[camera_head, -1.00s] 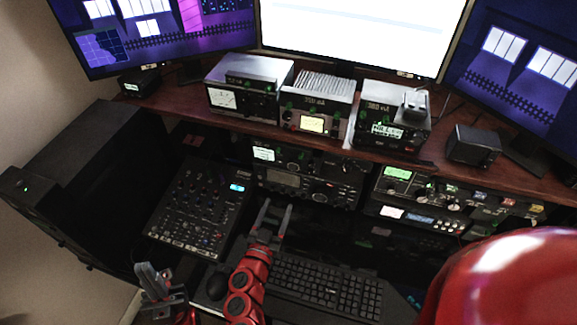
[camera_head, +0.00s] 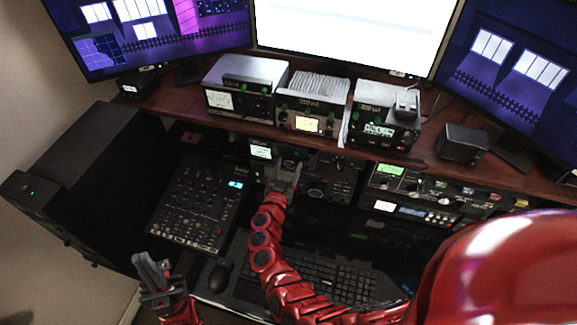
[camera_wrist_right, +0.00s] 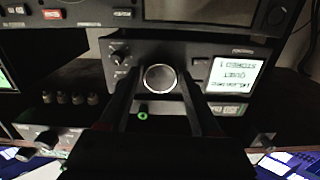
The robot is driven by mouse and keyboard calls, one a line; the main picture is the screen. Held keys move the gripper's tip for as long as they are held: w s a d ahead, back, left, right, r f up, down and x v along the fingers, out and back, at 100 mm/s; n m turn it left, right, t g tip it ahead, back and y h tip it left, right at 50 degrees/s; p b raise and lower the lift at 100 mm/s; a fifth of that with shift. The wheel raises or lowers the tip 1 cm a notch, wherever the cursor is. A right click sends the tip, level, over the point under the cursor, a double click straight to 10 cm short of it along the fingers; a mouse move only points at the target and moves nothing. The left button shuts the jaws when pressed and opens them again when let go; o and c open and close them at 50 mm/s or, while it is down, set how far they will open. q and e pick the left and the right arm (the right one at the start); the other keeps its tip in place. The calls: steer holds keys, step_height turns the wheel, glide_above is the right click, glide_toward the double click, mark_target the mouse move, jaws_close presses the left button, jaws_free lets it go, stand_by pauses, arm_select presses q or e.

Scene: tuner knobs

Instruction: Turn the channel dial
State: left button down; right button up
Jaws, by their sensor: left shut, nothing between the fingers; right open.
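My left gripper (camera_head: 152,268) is shut and empty at the lower left, away from the radios.
A mixer (camera_head: 193,210) lies left of my right gripper. A keyboard (camera_head: 325,277) and mouse (camera_head: 220,275) are below. The wooden shelf (camera_head: 200,112) above carries several radios. More equipment (camera_head: 415,190) stands to the right.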

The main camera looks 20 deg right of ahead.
jaws_close()
steer(key=shift+f+m+b, duration=0.25)
steer(key=shift+m+b, duration=1.15)
steer(key=m+b, duration=0.3)
steer(key=shift+m, duration=0.3)
steer(key=shift+r+m+b, duration=0.2)
steer(key=shift+m+b, duration=0.6)
steer(key=shift+b, duration=0.05)
jaws_free()
